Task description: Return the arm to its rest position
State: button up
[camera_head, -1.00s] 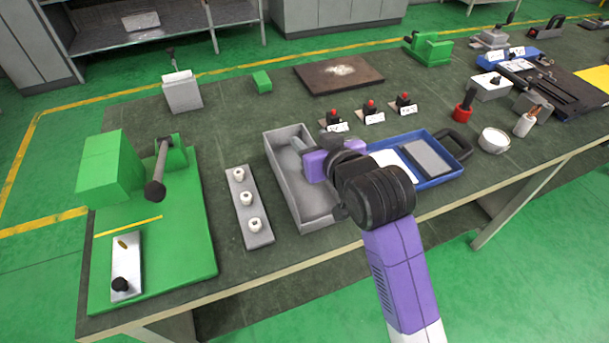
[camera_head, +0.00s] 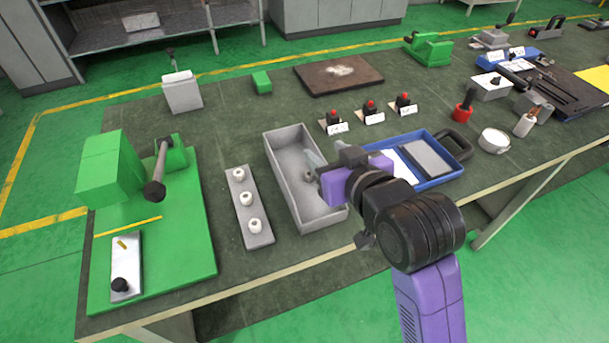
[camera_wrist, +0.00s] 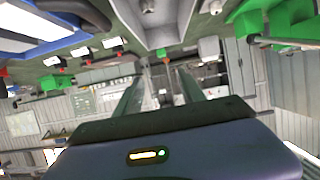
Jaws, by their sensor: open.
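My gripper (camera_head: 312,168) is above the right side of the grey open-top bin (camera_head: 284,203) in the head view, tilted over its rim. Its purple and black wrist lies between the bin and the blue tray. In the wrist view my gripper's two fingers (camera_wrist: 160,88) stand apart with nothing seen between them. That view looks out across the workshop, with the bin at the top (camera_wrist: 158,22). Small grey pieces near the fingertips are hard to tell apart from the bin's contents.
Left of the bin are a plate with white ceramic pieces (camera_head: 247,205) and a green press (camera_head: 150,205). A blue tray (camera_head: 436,183) lies right, partly behind my wrist. The table's front edge (camera_head: 270,258) is near my arm.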

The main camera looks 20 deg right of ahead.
notch_tip(320, 180, up, 5)
jog(key=w+t, duration=0.1)
jog(key=t, duration=0.2)
jog(key=s+f, duration=0.5)
jog(key=s, duration=0.7)
jog(key=s+f+g, duration=0.1)
jog(key=s+f, duration=0.3)
jog(key=s, duration=0.8)
jog(key=s+f, duration=0.5)
jog(key=s, duration=0.7)
jog(key=shift+f+g, duration=0.35)
jog(key=shift+g, duration=0.05)
